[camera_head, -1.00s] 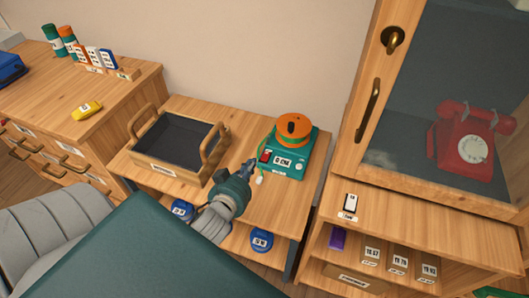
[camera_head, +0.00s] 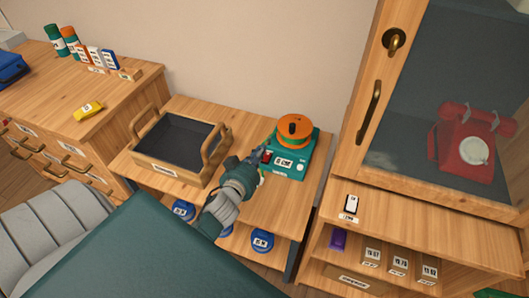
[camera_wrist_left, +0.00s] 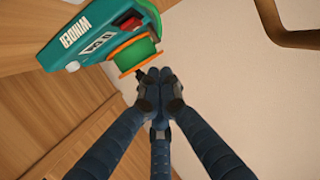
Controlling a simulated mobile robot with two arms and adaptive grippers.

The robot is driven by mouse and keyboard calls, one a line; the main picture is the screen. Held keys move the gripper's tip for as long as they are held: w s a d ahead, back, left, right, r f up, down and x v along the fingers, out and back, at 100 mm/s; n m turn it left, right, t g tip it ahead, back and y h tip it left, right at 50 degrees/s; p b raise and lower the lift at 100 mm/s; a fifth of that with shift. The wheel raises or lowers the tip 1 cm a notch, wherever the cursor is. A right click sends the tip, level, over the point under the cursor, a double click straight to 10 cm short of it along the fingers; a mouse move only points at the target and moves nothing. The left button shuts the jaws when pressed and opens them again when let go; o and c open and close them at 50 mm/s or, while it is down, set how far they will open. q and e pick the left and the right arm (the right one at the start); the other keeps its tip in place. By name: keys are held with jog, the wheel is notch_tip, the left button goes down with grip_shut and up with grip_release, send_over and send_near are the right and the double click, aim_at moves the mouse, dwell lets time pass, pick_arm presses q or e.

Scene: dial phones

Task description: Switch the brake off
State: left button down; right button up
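A teal winder (camera_head: 283,170) with an orange spool (camera_head: 294,130) on top stands on the low wooden table. A red switch (camera_head: 266,157) with a small label beside it is on its front left. The winder (camera_wrist_left: 95,42) and its red switch (camera_wrist_left: 128,23) also show in the wrist view; which way the switch is set cannot be told. My left gripper (camera_head: 258,156) is at the winder's left front, close by the red switch; contact cannot be told. In the wrist view my left gripper's (camera_wrist_left: 153,74) fingertips are together with nothing seen between them. My right gripper is out of view.
A wooden tray (camera_head: 164,168) with raised handles stands left of the winder. A glass-door cabinet (camera_head: 356,150) with a red dial phone (camera_head: 464,145) is at the right. Blue discs (camera_head: 262,241) lie on the shelf below. The table front is clear.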

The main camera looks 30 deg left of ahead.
aim_at(267, 154)
pick_arm(q)
jog(key=x, duration=0.4)
notch_tip(267, 154, down, 3)
jog(key=shift+w+r+b, duration=0.1)
jog(key=shift+w+b, duration=0.05)
jog(key=shift+b, duration=0.25)
jog(key=shift+f, duration=0.65)
jog(key=shift+r, duration=0.15)
jog(key=g+p, duration=0.1)
jog(key=p, duration=0.2)
jog(key=shift+w+f, duration=0.1)
jog(key=shift+f, duration=0.3)
jog(key=shift+w+a+r, duration=0.1)
jog(key=shift+w, duration=0.3)
jog(key=shift+w+a+r, duration=0.1)
jog(key=shift+w, duration=0.25)
